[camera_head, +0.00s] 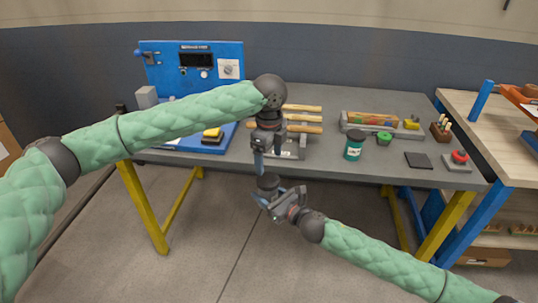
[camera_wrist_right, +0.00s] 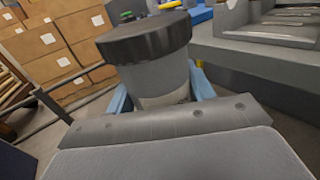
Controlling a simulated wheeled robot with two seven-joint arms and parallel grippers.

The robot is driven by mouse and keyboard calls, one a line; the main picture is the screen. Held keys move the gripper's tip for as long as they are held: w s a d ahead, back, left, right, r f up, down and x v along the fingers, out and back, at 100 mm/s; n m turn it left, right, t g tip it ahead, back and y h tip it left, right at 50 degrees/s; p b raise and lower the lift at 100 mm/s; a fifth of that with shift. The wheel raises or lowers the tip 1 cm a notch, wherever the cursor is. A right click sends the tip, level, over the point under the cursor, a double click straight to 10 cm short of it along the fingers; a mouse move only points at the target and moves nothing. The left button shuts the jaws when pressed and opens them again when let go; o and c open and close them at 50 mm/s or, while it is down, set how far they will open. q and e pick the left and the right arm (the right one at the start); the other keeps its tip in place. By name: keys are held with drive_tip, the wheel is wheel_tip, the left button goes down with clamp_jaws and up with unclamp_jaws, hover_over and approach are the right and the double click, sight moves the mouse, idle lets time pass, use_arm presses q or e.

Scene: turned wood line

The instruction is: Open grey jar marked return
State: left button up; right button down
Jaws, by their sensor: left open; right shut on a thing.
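The grey jar has a wide dark lid (camera_wrist_right: 145,38) and a grey body (camera_wrist_right: 160,82) with a pale label, whose text I cannot read. My right gripper (camera_head: 271,196) is shut on the jar's body, with its blue fingers on either side in the right wrist view. It holds the jar upright or nearly so, in front of the table's edge. In the head view mainly the dark lid (camera_head: 267,183) shows, on the jar. My left gripper (camera_head: 259,168) is open, points down and is just above the lid. I cannot tell whether its fingers touch the lid.
The grey table (camera_head: 315,172) lies behind. The floor (camera_head: 210,240) below is free.

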sight(269, 179)
use_arm(q)
drive_tip(key=shift+f, duration=3.75)
drive_tip(key=shift+c, duration=0.4)
drive_tip(key=c, duration=0.9)
drive_tip(key=n, duration=0.4)
drive_tip(key=shift+n, duration=0.4)
drive_tip(key=shift+c, duration=0.2)
drive_tip(key=n, duration=0.4)
drive_tip(key=shift+w+n, duration=0.15)
drive_tip(key=shift+n, duration=0.25)
drive_tip(key=shift+r, duration=0.2)
drive_tip(key=shift+r, duration=0.7)
drive_tip(key=shift+r, duration=0.35)
